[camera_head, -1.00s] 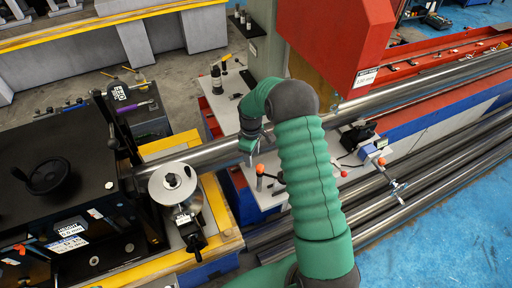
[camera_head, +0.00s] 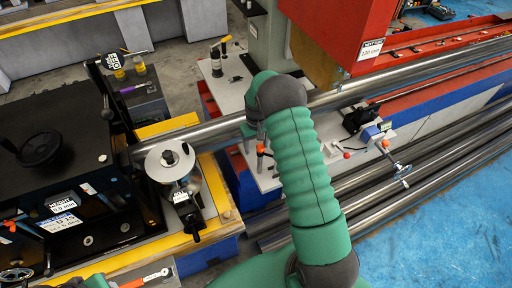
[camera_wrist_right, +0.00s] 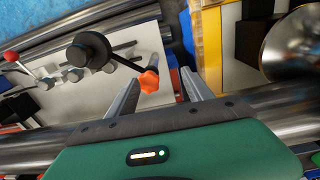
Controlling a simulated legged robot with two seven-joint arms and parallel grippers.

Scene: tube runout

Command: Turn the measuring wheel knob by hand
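A silver measuring wheel (camera_head: 170,163) with a dark knob on its flat top stands beside the steel tube, left of my right arm. A shiny metal round part, probably the same wheel, shows in the right wrist view (camera_wrist_right: 296,45), right of the fingers. My right gripper (camera_wrist_right: 158,92) is open and empty, its two fingers apart. In the head view it is mostly hidden behind my green forearm, near the tube. My left gripper is not seen; only a small green part shows at the bottom left edge.
The steel tube (camera_head: 215,132) crosses from the black machine (camera_head: 70,170) toward the red housing (camera_head: 340,35). A white plate (camera_head: 262,180) with small fittings lies by my right arm. More tubes (camera_head: 440,165) lie at the right.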

